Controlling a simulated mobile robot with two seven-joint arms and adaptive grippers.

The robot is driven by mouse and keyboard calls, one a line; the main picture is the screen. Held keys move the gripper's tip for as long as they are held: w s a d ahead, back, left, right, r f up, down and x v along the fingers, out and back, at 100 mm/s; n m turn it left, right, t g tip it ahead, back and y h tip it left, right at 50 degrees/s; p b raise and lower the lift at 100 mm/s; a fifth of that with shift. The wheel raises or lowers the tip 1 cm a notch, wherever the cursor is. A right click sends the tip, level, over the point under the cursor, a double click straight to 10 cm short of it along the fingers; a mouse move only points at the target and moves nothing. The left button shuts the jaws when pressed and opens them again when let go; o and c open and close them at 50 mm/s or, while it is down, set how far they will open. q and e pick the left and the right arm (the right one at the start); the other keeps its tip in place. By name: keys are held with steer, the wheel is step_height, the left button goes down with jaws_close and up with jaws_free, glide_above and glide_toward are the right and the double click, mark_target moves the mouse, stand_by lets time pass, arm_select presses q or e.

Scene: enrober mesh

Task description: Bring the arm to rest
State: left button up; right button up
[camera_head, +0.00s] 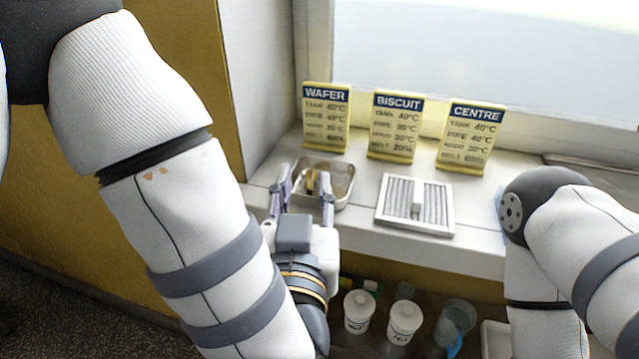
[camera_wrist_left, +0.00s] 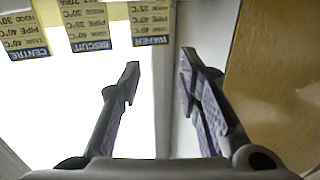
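My left arm comes in from the left in the head view. Its gripper (camera_head: 304,184) is open, fingers pointing toward the window, in front of a small metal tray (camera_head: 343,190) on the sill. In that view the fingers overlap the tray, and a brownish item in it shows between them. In the left wrist view the gripper (camera_wrist_left: 160,66) has its two fingers well apart with nothing between them. My right arm (camera_head: 590,235) is bent at the right of the head view; its gripper is out of sight.
WAFER (camera_head: 326,118), BISCUIT (camera_head: 395,127) and CENTRE (camera_head: 470,137) cards stand along the window. White tubs (camera_head: 405,322) and a clear cup (camera_head: 458,318) are below the sill.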

arm_select(q)
steer(key=s, duration=0.5)
steer(key=s+a+f+g, duration=0.2)
steer(key=a+f+g, duration=0.1)
steer(key=f, duration=0.5)
steer(key=s+a+f+g, duration=0.3)
steer(key=a+f+g, duration=0.1)
steer(key=f, duration=0.5)
steer(key=s+a+f+g, duration=0.2)
steer(key=a+f+g, duration=0.1)
steer(key=f, duration=0.5)
steer(key=s+a+f+g, duration=0.2)
steer(key=s+a+g, duration=0.1)
steer(key=s, duration=0.4)
steer(key=s+a+f+g, duration=0.3)
steer(key=s+a+g, duration=0.1)
steer(key=s, duration=0.4)
steer(key=s+a+f+n+g+y, duration=0.1)
steer(key=s+a+f+g, duration=0.2)
steer(key=s, duration=0.5)
steer(key=shift+s+a+g+p, duration=0.2)
steer(key=shift+a+g+p, duration=0.15)
steer(key=shift+a, duration=0.45)
steer(key=shift+w, duration=0.1)
